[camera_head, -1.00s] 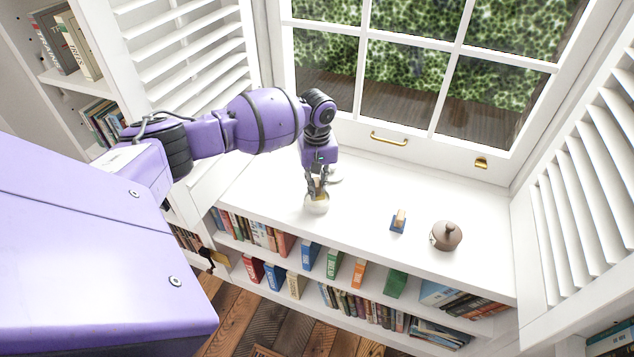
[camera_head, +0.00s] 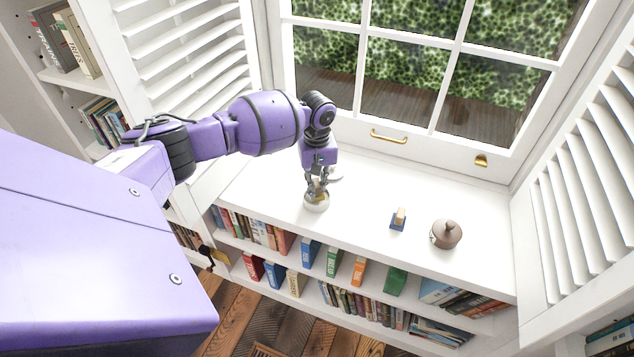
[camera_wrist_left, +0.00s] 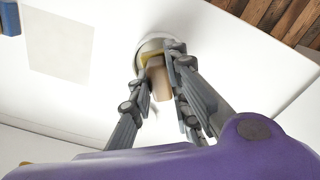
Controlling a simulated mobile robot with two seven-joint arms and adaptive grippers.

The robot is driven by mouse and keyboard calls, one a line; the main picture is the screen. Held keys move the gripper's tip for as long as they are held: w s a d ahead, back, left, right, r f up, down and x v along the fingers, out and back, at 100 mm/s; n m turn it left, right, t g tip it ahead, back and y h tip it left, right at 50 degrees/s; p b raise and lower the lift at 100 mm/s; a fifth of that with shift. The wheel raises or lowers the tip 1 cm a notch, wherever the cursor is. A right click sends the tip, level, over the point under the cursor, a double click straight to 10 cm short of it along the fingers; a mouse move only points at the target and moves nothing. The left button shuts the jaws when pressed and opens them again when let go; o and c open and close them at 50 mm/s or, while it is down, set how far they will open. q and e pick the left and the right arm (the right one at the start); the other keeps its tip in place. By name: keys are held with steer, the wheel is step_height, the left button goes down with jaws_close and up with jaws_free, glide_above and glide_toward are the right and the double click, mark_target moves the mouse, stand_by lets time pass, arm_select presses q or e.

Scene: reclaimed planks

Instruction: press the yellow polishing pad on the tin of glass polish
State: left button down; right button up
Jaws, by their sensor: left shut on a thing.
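The tin of glass polish (camera_head: 316,207) is a low, round, pale tin on the white counter, left of centre in the head view. Its rim also shows in the wrist view (camera_wrist_left: 143,46). My left gripper (camera_head: 317,193) points down over it, shut on the tan handle block (camera_wrist_left: 158,80) of the yellow polishing pad (camera_wrist_left: 152,57). The pad's yellow edge lies within the tin's outline in the wrist view. The fingers hide much of it, and I cannot tell whether pad and tin touch. My right gripper is not in view.
Shelves of books (camera_head: 335,262) lie below the counter's front edge.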

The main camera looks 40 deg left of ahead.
arm_select(q)
steer(key=shift+f, duration=0.7)
stand_by(0.8)
steer(key=c, duration=1.6)
jaws_free()
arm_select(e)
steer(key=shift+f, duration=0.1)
arm_select(q)
steer(key=shift+r+p, duration=2)
steer(key=shift+r, duration=1.1)
steer(key=shift+f, duration=0.1)
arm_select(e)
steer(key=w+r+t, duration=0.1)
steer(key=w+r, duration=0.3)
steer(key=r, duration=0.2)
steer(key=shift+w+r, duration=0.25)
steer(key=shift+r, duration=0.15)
arm_select(q)
steer(key=shift+c, duration=0.2)
jaws_close()
